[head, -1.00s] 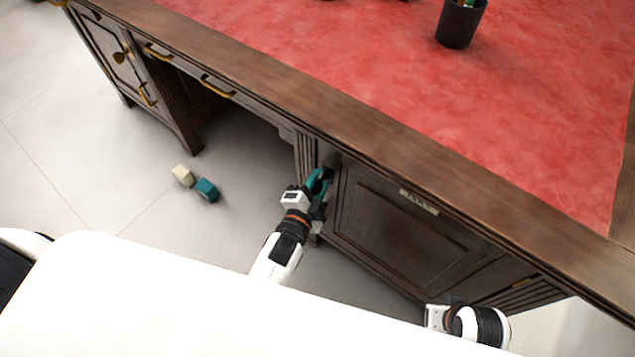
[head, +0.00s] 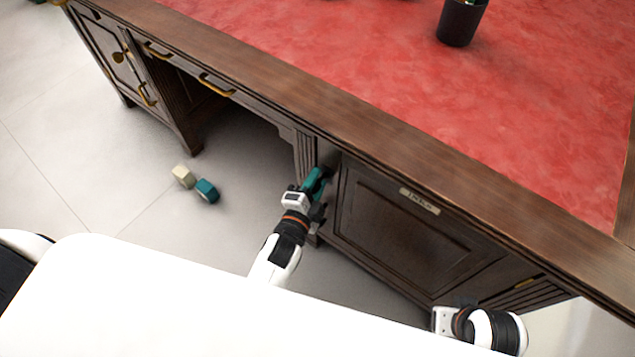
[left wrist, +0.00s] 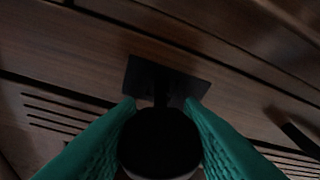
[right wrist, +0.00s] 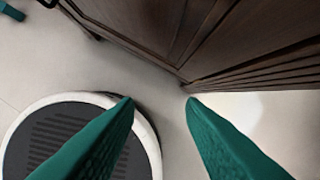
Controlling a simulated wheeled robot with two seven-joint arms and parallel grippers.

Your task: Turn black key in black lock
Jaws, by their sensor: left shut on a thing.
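In the left wrist view, the black key (left wrist: 160,140) has a broad rounded head between the two green fingers of my left gripper (left wrist: 161,108). Its shaft runs to the black lock (left wrist: 185,84), a dark plate on the brown wood. My left gripper is shut on the key. In the head view my left gripper (head: 316,182) is at the desk front beside the panelled door, and the key and lock are hidden there. My right gripper (right wrist: 160,102) is open and empty in the right wrist view, with floor and the lower desk edge beyond its fingers.
A pen cup (head: 461,22) stands on the red desktop (head: 350,70). A cream block (head: 183,176) and a teal block (head: 206,191) lie on the open floor at left.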

